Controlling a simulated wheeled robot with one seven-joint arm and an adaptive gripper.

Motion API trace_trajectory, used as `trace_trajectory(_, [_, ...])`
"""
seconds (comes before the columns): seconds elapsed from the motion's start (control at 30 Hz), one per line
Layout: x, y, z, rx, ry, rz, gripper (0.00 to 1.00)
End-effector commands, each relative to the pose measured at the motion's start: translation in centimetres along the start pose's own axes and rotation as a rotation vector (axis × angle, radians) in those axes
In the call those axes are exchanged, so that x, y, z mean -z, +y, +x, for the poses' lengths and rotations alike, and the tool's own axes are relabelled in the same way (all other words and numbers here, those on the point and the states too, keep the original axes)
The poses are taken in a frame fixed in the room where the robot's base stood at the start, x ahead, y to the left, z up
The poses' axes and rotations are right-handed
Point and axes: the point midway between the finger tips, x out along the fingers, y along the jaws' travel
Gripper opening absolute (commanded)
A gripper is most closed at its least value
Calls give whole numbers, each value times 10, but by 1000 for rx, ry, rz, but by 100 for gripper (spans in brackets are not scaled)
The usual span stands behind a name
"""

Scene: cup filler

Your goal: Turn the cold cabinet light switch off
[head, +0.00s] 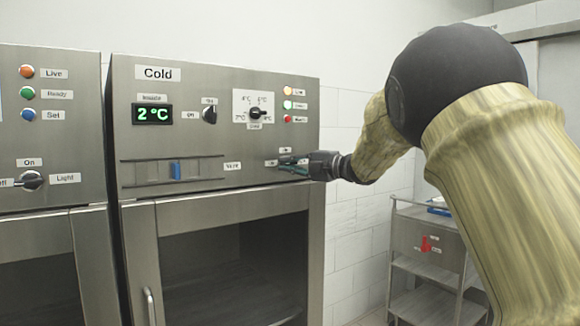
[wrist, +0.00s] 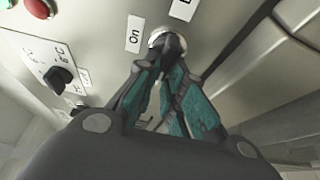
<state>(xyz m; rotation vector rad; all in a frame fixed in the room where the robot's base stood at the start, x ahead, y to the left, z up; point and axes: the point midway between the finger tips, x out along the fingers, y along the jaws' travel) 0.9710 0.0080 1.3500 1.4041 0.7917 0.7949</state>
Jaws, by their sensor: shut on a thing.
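The cold cabinet (head: 220,110) stands in the middle of the head view, with a "Cold" label and a green 2 °C display. Its light switch sits low at the right of the panel. In the wrist view the switch (wrist: 165,42) has a light round base and a dark lever, with an "On" label (wrist: 134,34) beside it. My gripper (head: 300,163) reaches it from the right; in the wrist view its teal-lined fingers (wrist: 168,62) are shut on the lever. The fingers cover much of the lever, so I cannot tell its exact position.
A dark temperature dial (head: 255,113), a black knob (head: 209,113) and a blue slider (head: 176,170) are on the same panel. Another cabinet with its own light switch (head: 32,180) stands left. A metal cart (head: 428,255) stands right, behind my arm.

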Motion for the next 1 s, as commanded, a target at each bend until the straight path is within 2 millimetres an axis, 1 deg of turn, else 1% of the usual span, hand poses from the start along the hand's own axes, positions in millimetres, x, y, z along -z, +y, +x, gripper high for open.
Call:
trace_trajectory(0.23, [0,-1,0,1,0,1,0])
trace_trajectory(0.27, [0,-1,0,1,0,1,12])
trace_trajectory(0.3, [0,-1,0,1,0,1,20])
trace_trajectory(0.37, [0,-1,0,1,0,1,31])
trace_trajectory(0.4, [0,-1,0,1,0,1,32])
trace_trajectory(0.67, [0,0,0,0,1,1,32])
trace_trajectory(0.77, [0,0,-4,0,0,1,32])
trace_trajectory(0.87, [0,0,-13,0,-1,1,32])
trace_trajectory(1.0, [0,0,-34,0,-1,3,32])
